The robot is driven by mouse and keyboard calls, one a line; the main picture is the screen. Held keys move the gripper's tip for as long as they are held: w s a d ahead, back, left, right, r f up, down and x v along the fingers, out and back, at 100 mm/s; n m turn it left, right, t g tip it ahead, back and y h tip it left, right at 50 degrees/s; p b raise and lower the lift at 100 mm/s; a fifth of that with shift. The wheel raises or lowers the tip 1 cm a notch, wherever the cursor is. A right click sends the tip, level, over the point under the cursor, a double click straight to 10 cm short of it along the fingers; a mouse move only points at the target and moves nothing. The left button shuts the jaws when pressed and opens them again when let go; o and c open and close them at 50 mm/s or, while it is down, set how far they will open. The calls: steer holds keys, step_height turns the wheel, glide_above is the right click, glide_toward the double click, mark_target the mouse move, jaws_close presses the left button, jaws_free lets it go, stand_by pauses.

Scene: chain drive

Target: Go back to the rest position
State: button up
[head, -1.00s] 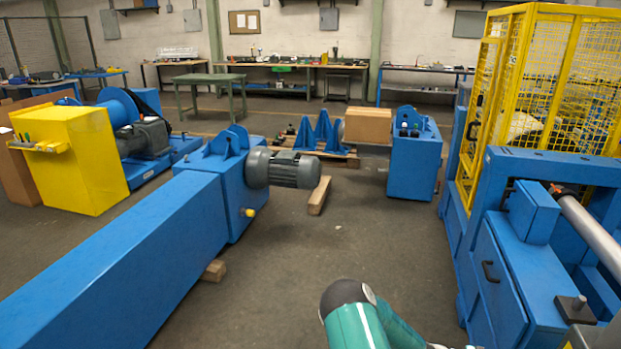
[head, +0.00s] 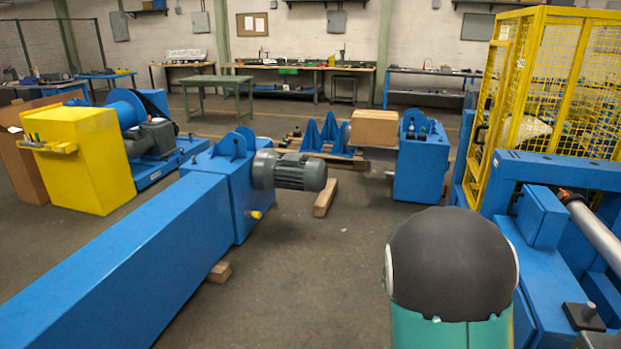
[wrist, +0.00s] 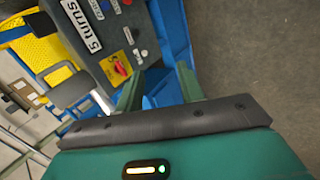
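My gripper (wrist: 159,72) shows in the wrist view with its two green fingers apart and nothing seen between them. Beyond the fingers is a dark control panel (wrist: 118,40) with a red knob and a "5 turns" label, beside blue machine parts (wrist: 174,35). I cannot tell the exact distance to the panel. In the head view only a dark and teal part of my arm shows at the lower right; my gripper is out of sight there.
A long blue beam (head: 130,262) with a grey motor (head: 290,171) lies at the left. A blue machine (head: 545,270) and a yellow cage (head: 545,85) stand at the right. Open grey floor (head: 310,270) lies between. A wooden block (head: 325,198) is on the floor.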

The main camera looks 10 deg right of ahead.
steer(key=s+a+r+n+t+y, duration=0.3)
steer(key=s+a+r+t, duration=0.1)
steer(key=a+r, duration=0.6)
steer(key=s+a+r+n+t+y, duration=0.3)
steer(key=s+a+r+t, duration=0.2)
steer(key=a+r, duration=0.5)
steer(key=a, duration=0.3)
steer(key=shift+s+a+n+t, duration=0.25)
steer(key=shift+a+n+t, duration=0.05)
steer(key=shift+a+n, duration=0.1)
steer(key=shift+r, duration=0.1)
